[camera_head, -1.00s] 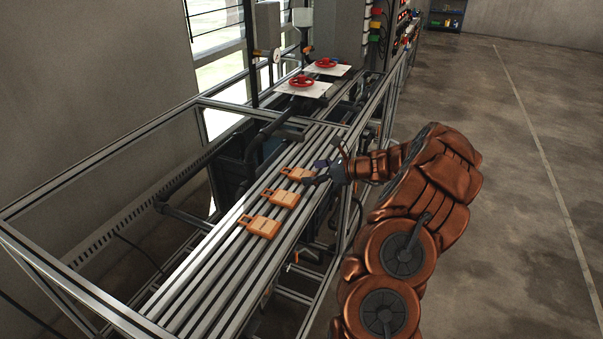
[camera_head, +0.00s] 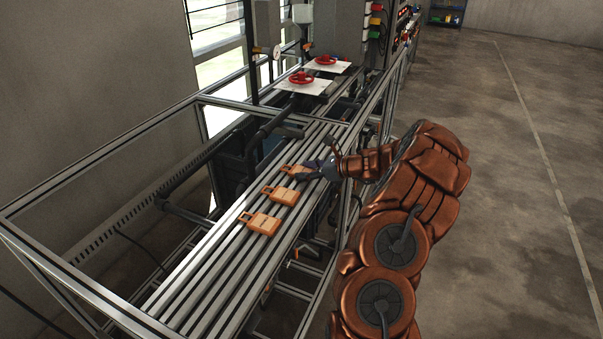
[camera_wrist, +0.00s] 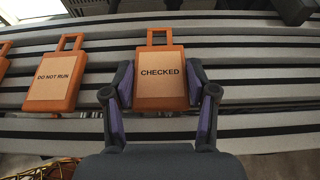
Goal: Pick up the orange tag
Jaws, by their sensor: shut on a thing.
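My gripper (camera_wrist: 159,84) is shut on an orange tag (camera_wrist: 158,58) with a tan face reading CHECKED and a loop handle at its top. One finger is at each side edge of this tag. In the head view, my gripper (camera_head: 311,173) covers part of the tag (camera_head: 292,169), the farthest of three in a row on the metal rails. The middle tag (camera_head: 281,195) reads DO NOT RUN in the wrist view (camera_wrist: 53,82). The nearest tag (camera_head: 260,223) shows only partly in the wrist view (camera_wrist: 3,59), its writing out of sight.
The tags are on a long slatted bench (camera_head: 208,259) inside an aluminium frame. Farther along, two red handwheels (camera_head: 301,77) (camera_head: 326,60) are on white plates. A dark pipe (camera_head: 262,133) stands left of the rails. Open floor (camera_head: 530,180) is on the right.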

